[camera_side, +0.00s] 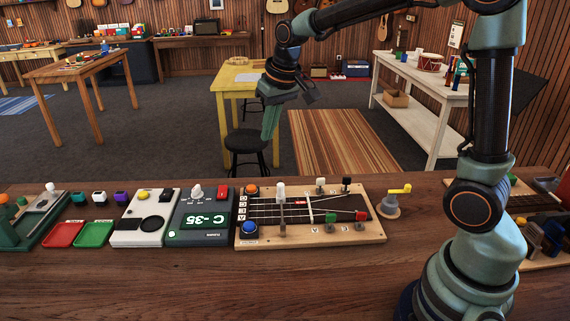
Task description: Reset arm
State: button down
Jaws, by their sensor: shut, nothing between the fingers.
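My gripper (270,122) hangs in the air with its fingers pointing down, above and behind the workbench. Its fingers are together with nothing between them. Below it on the bench lies a wooden board (375,236) with strings, a white-topped lever, an orange button and a blue button. A gap separates my gripper from the board, and it touches nothing that I can see. My arm bends from its base at the right, up and over to the left.
On the wooden bench (180,285) stand a tuner (190,231) reading "C -35", a white box (130,226), red (64,234) and green (95,233) trays, and a yellow-handled crank (391,207). The bench front is clear. A yellow table (228,84) stands behind.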

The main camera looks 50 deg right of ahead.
jog(key=s+a+r+n+t, duration=0.1)
jog(key=s+a+t, duration=0.1)
jog(key=s, duration=1.4)
jog(key=shift+s+r+n, duration=0.3)
jog(key=shift+r+n, duration=0.1)
